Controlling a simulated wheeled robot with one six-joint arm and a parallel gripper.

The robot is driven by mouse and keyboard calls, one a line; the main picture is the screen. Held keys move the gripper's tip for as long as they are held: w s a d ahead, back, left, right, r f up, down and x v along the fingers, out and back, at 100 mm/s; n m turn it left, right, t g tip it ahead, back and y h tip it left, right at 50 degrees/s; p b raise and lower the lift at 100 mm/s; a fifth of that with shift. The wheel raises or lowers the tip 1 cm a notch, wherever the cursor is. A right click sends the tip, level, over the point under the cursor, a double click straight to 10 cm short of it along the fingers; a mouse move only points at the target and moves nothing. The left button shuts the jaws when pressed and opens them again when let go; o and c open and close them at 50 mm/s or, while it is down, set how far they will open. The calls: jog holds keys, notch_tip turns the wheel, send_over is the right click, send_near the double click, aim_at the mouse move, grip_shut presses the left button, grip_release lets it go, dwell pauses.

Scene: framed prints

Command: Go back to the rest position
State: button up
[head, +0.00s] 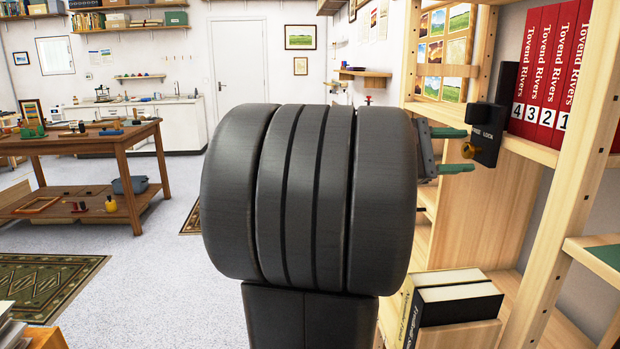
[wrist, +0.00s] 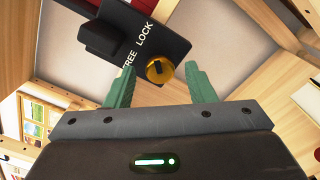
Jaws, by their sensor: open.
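My gripper (head: 471,151) is at the right of the head view, its two green fingers spread and pointing right toward a black lock plate (head: 490,143) on the wooden shelf. The plate also shows in the wrist view (wrist: 165,48), with the words FREE and LOCK and a black block on it. A round brass knob (wrist: 159,70) sits at the plate's lower edge. In the wrist view it appears between the fingertips, with a gap on each side. I cannot tell how far the tips are from the plate. My gripper holds nothing.
Red binders (head: 550,75) stand on the shelf beside the plate. Wooden shelf posts (head: 562,235) are close on the right. Books in a wooden holder (head: 455,308) stand below. A wooden workbench (head: 90,145) is at the left, with open floor (head: 160,270) between.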

jog(key=n+p, duration=0.1)
jog(key=p, duration=0.1)
jog(key=n+p, duration=0.2)
jog(key=shift+r+n, duration=0.25)
jog(key=shift+n, duration=0.05)
jog(key=n+p, duration=0.4)
jog(key=p, duration=0.1)
jog(key=n+p, duration=0.2)
jog(key=shift+f+n, duration=0.15)
jog(key=shift+n, duration=0.15)
jog(key=shift+f+p, duration=0.1)
jog(key=shift+p, duration=0.25)
jog(key=shift+s+f, duration=0.1)
